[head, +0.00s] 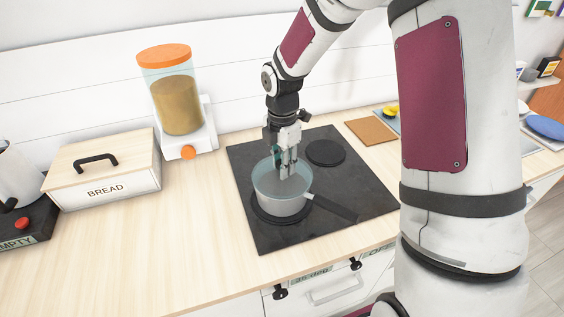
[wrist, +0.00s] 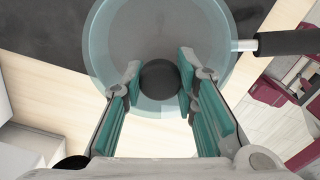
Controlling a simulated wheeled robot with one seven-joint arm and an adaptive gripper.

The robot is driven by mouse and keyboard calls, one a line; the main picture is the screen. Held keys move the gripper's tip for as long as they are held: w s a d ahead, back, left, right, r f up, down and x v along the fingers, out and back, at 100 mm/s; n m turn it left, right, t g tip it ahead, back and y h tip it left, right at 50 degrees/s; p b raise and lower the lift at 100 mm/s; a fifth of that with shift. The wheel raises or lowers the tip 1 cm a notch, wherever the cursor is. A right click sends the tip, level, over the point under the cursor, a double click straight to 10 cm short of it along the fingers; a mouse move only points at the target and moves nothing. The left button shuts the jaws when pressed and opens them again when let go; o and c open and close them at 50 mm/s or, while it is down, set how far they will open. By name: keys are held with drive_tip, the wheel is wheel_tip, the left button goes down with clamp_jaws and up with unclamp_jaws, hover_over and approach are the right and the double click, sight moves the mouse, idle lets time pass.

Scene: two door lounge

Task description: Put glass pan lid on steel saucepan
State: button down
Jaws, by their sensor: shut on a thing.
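The steel saucepan (head: 280,204) stands on the front burner of the black hob, with its dark handle (head: 335,208) pointing to the lower right. The handle also shows at the right in the wrist view (wrist: 288,41). The glass pan lid (wrist: 155,30) is a clear disc with a teal tint and a round black knob (wrist: 159,80). My gripper (head: 287,175) points down over the pan mouth. In the wrist view its teal-padded fingers (wrist: 159,84) are shut on the knob. The lid lines up closely with the pan rim; I cannot tell whether it touches it.
The black hob (head: 250,160) has a free rear burner (head: 325,152). A bread box (head: 103,170) and an orange-topped dispenser (head: 175,100) stand to the left. A brown board (head: 371,131) lies behind at the right.

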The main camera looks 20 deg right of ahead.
drive_tip(key=shift+f, duration=0.25)
drive_tip(key=c, duration=1.2)
unclamp_jaws()
wheel_tip(320, 180, up, 11)
drive_tip(key=shift+f, duration=0.15)
drive_tip(key=s+r+m+t+h, duration=0.1)
drive_tip(key=s+r+m+t, duration=0.1)
drive_tip(key=s+r+m, duration=0.85)
drive_tip(key=s+r+m+t+y, duration=0.1)
drive_tip(key=s+r+m+t, duration=0.2)
drive_tip(key=s+m, duration=0.8)
drive_tip(key=s, duration=0.3)
drive_tip(key=shift+r+t, duration=0.2)
drive_tip(key=shift+t, duration=0.1)
